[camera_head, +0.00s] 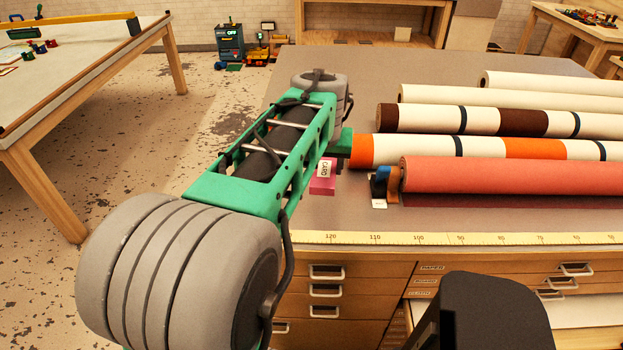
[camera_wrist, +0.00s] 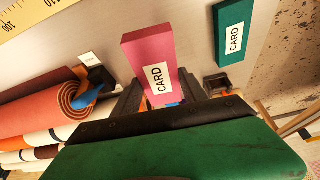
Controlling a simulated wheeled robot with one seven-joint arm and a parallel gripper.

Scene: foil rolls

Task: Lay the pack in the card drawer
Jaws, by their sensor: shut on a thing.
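The pink pack (camera_wrist: 150,50) has a white label reading CARD, and in the wrist view it is between the two dark fingers of my gripper (camera_wrist: 162,88), which are shut on it. The pink pack (camera_head: 322,186) also shows in the head view over the left part of the bench top, partly hidden by my arm. I cannot tell whether it touches the bench. The cabinet under the bench has several drawers. A lower drawer (camera_head: 408,316) at the right stands open with pale sheets in it, partly hidden by a dark shape. I cannot read the small drawer labels (camera_head: 432,268).
A teal pack (camera_wrist: 231,32) labelled CARD lies beside the pink one. Several rolls lie on the right, including a red roll (camera_head: 500,174) and an orange-striped one (camera_head: 535,148). A yellow ruler (camera_head: 470,239) runs along the bench's front edge. Another table (camera_head: 80,70) stands left.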

